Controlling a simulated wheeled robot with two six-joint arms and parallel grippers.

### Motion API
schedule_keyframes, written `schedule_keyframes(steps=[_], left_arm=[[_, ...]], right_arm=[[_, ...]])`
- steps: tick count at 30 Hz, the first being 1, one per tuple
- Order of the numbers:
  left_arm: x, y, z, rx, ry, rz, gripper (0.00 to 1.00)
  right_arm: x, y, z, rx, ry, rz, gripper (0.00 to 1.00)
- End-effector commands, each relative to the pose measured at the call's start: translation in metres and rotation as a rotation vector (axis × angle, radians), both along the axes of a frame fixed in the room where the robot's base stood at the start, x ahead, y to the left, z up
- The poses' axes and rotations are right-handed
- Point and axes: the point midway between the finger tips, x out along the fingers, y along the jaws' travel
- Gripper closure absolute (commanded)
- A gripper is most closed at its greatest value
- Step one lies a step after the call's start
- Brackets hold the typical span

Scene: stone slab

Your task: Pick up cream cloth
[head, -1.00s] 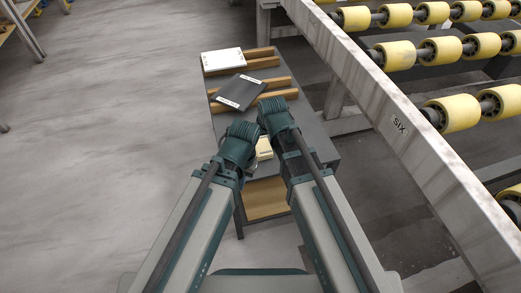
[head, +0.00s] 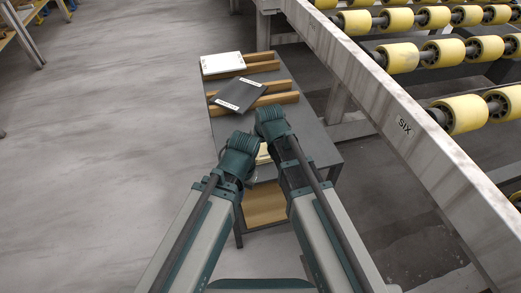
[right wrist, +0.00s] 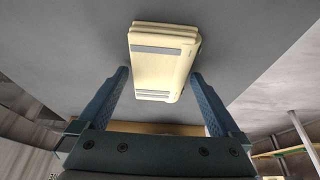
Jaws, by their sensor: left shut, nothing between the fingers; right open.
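The cream cloth (head: 263,154) lies folded on the grey table, mostly hidden behind my wrists in the head view. In the right wrist view the cream cloth (right wrist: 163,50) shows as a neat folded block with grey stripes. My right gripper (right wrist: 159,76) is open, with a blue finger on each side of the cloth's near end and gaps to both. The cloth is not gripped. My left gripper (head: 251,179) is shut and empty beside the cloth, partly hidden by its wrist in the head view. The right fingers are hidden in the head view.
The grey table (head: 318,148) also bears a dark folder-like item (head: 252,92) and a white one (head: 222,65), both on wooden strips (head: 281,86). A conveyor rail (head: 400,122) with yellow rollers (head: 397,57) stands close on the right. Floor at left is clear.

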Motion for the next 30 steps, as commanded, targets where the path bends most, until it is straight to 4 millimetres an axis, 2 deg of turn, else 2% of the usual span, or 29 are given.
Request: schedule_keyframes(steps=[20,30], left_arm=[[0.0,0.0,-0.0049,0.0,0.0,0.0,1.0],[0.0,0.0,-0.0049,0.0,0.0,0.0,1.0]], right_arm=[[0.0,0.0,-0.0049,0.0,0.0,0.0,0.0],[0.0,0.0,-0.0049,0.0,0.0,0.0,0.59]])
